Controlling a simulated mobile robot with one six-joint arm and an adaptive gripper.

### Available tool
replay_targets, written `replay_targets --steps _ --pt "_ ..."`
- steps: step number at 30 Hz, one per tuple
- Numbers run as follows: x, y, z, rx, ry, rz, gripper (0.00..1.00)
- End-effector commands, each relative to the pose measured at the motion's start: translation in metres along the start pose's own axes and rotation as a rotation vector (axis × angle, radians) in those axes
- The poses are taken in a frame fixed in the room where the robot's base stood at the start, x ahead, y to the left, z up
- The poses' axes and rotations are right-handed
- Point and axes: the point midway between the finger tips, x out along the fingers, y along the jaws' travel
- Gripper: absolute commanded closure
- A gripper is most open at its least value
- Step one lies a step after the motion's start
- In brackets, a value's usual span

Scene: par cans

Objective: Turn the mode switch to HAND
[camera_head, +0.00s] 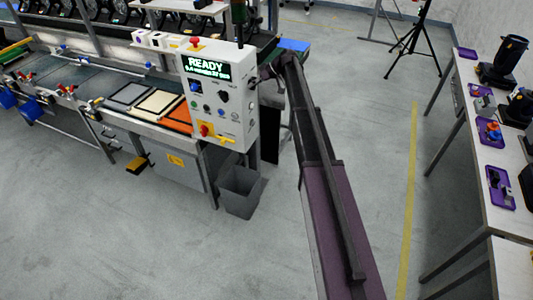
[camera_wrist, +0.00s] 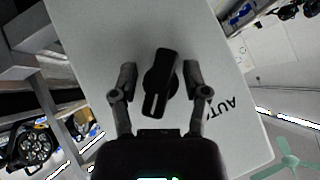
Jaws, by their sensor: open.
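The mode switch (camera_wrist: 161,85) is a black bar-shaped knob on a white panel face (camera_wrist: 85,25) in the wrist view. Its bar stands nearly upright in the picture, top tilted slightly right. My gripper (camera_wrist: 160,70) is open, with one finger on each side of the knob and a visible gap to it on both sides. Dark lettering, AUTO (camera_wrist: 220,108), shows turned around at the right, partly covered by my right finger. No HAND lettering shows. In the head view, my arm reaches to the right side of the white control box (camera_head: 237,65); its gripper end is hard to make out.
The control box's front carries a READY display (camera_head: 206,67), buttons and a red knob. A grey bin (camera_head: 240,190) stands below it. A press with coloured pallets (camera_head: 157,102) is at left. A table (camera_head: 490,150) with purple trays stands at right. Open floor lies between.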

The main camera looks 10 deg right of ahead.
Motion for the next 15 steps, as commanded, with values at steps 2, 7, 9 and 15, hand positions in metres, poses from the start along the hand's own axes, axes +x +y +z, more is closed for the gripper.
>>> replay_targets --steps 2,7,9,15 --pt "-0.0012 -0.0039 0.0002 -0.051 0.000 0.051 0.40" --pt "-0.0012 -0.0029 0.0010 -0.160 -0.002 0.159 0.40" --pt "-0.0008 -0.0022 0.0014 -0.202 0.000 0.203 0.40" --pt "0.0001 -0.0012 0.0020 -0.322 -0.001 0.322 0.40"
